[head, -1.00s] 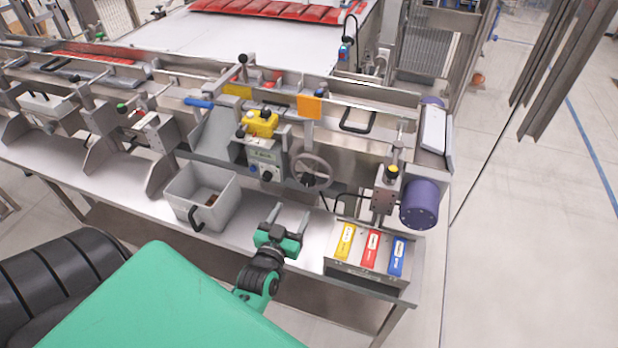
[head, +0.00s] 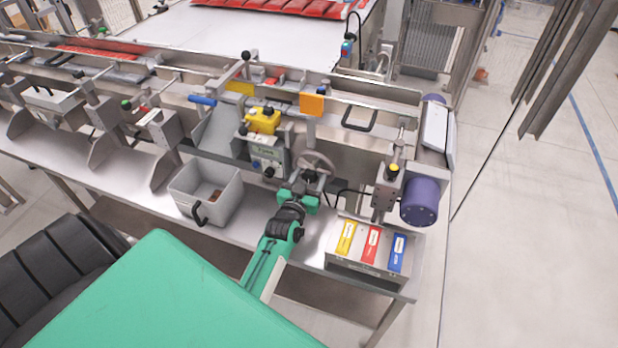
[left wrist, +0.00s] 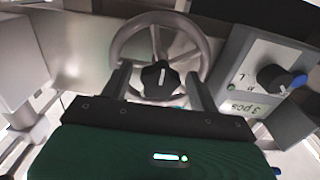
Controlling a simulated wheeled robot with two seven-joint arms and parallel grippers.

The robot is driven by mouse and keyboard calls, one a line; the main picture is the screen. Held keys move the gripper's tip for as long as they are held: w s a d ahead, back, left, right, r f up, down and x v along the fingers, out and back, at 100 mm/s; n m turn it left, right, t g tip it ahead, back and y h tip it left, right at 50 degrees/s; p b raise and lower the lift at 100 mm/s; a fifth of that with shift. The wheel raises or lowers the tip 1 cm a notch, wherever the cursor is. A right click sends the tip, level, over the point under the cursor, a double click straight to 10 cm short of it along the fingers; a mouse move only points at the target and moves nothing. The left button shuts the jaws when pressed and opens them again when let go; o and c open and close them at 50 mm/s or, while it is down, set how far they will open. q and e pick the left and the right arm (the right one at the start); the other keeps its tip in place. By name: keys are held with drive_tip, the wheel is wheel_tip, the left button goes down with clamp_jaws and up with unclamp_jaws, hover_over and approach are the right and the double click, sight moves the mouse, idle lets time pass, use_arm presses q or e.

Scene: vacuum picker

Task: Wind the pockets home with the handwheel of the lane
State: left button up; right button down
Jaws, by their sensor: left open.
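The handwheel (head: 318,163) is a grey spoked wheel on the front of the lane, right of the control box. In the left wrist view the handwheel (left wrist: 122,42) fills the upper middle, with a dark lobed knob (left wrist: 158,80) at its hub. My left gripper (head: 305,178) is open just in front of the wheel. In the left wrist view the fingers of the left gripper (left wrist: 158,88) stand either side of the knob, with gaps showing; I see no grip on it. In the head view the gripper hides the wheel's lower part. My right gripper is not in view.
The control box (head: 266,157) with dials stands close left of the wheel. A grey bin (head: 232,190) sits on the bench at left. A box with yellow, red and blue labelled blocks (head: 371,245) and a purple motor (head: 420,203) are at right.

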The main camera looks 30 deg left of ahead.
use_arm(q)
drive_tip(key=c, duration=1)
drive_tip(key=shift+o, duration=0.2)
